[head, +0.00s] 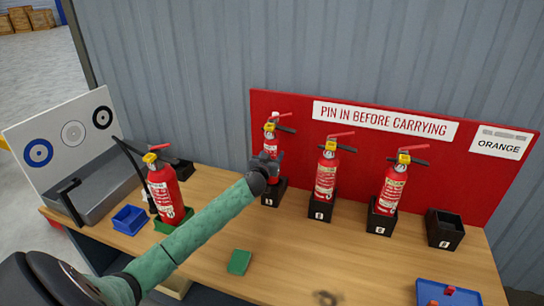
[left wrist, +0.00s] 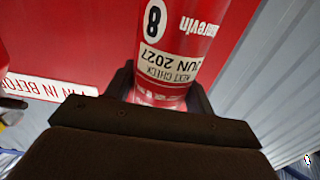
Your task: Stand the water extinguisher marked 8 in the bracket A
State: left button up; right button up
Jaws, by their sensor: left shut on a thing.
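The water extinguisher marked 8 (head: 270,137) is red with a yellow collar and red lever, upright at the left end of the red panel. In the left wrist view it (left wrist: 168,95) shows a black 8 and a "JUN 2027" check label. My left gripper (head: 268,164) is shut on its body; the dark fingers lie on both sides of it (left wrist: 160,88). Below it is a black bracket (head: 272,193); whether its base rests inside is hidden by the gripper. Other black brackets (head: 320,208) stand to the right; their letters are too small to read. My right gripper is out of view.
Two extinguishers (head: 326,172) (head: 391,188) stand in the middle brackets. The rightmost bracket (head: 445,230) is empty. Another extinguisher (head: 166,192) stands in a green holder at left, near a blue tray (head: 130,220) and grey basin (head: 100,190). A green block (head: 239,262) lies in front.

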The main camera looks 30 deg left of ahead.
pick_arm(q)
jog(key=shift+f+b, duration=0.65)
jog(key=shift+f, duration=0.1)
dwell(0.5)
jog(key=shift+f+b, duration=1.4)
jog(key=shift+f, duration=0.4)
dwell(1.0)
jog(key=o, duration=1.6)
jog(key=shift+c, duration=0.2)
jog(key=shift+f, duration=0.25)
jog(key=shift+s, duration=0.3)
jog(key=b+v, duration=0.2)
jog(key=v, duration=0.5)
jog(key=shift+r, duration=0.2)
jog(key=shift+s, duration=0.1)
